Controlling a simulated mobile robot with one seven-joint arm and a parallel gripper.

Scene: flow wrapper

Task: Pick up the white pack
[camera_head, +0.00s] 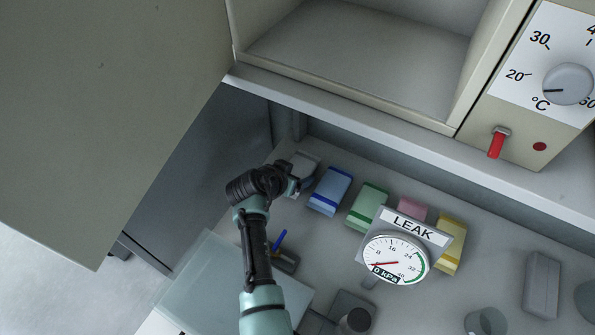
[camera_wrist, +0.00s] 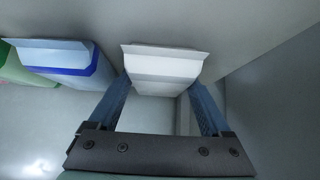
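The white pack (camera_wrist: 165,68) is in the wrist view, with its flat sealed edge across the top. In the head view the white pack (camera_head: 304,160) is the leftmost of a row of packs on the work surface, partly hidden by my gripper (camera_head: 296,186). My gripper (camera_wrist: 158,88) has its two blue fingers apart, one on each side of the pack's near end. The fingertips are very close to the pack's sides. I cannot tell whether they touch it.
A blue pack (camera_head: 330,190) stands just right of the white one, then green (camera_head: 367,206), pink (camera_head: 412,208) and yellow (camera_head: 450,243) packs. A LEAK gauge (camera_head: 397,259) stands in front of them. A shelf edge (camera_head: 350,138) runs behind the row.

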